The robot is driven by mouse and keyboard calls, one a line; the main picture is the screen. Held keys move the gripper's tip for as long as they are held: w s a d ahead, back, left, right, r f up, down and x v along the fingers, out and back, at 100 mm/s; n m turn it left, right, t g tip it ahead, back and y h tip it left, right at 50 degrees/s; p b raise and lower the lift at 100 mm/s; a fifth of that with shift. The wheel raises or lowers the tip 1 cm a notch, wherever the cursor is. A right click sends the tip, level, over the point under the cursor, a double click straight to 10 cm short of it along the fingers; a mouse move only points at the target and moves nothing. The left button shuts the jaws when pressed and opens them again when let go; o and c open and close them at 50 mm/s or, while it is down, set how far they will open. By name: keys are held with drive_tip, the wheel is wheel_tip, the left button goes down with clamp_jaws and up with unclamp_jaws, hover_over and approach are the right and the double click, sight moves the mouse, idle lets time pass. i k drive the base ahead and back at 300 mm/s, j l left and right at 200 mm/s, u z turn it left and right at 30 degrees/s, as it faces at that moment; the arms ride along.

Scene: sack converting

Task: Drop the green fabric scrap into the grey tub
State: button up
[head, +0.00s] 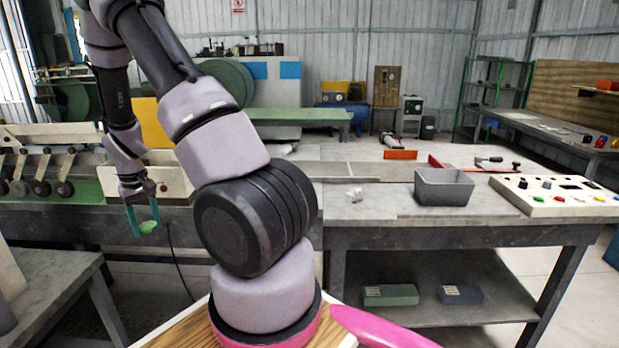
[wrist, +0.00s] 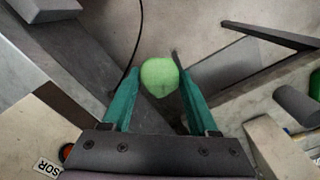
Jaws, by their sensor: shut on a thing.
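The green fabric scrap (head: 148,227) is a small rounded green piece held between the fingertips of my gripper (head: 144,220), at the left of the head view. In the wrist view the scrap (wrist: 160,76) sits between the two teal fingers of my gripper (wrist: 152,88), which are shut on it. The grey tub (head: 443,187) stands on the workbench at the right, far to the right of my gripper. The tub's inside is mostly hidden by its walls. I cannot identify the tub in the wrist view.
A crumpled pale piece (head: 355,195) lies on the bench left of the tub. A control panel (head: 555,196) with coloured buttons stands right of it. A machine with rollers (head: 60,188) is at the left. Green and blue-grey boxes (head: 390,295) lie on the lower shelf.

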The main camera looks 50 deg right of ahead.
sight(442, 200)
drive_tip(key=k+z, duration=0.2)
drive_tip(key=k, duration=0.35)
drive_tip(key=k+l+z, duration=0.2)
drive_tip(key=k, duration=0.35)
drive_tip(key=z, duration=1.95)
drive_tip(key=j+z, duration=0.25)
drive_tip(key=j, duration=0.35)
drive_tip(key=j+z, duration=0.25)
drive_tip(key=j, duration=0.35)
drive_tip(key=k+j+z, duration=0.1)
drive_tip(key=j+z, duration=0.2)
drive_tip(key=j, duration=0.3)
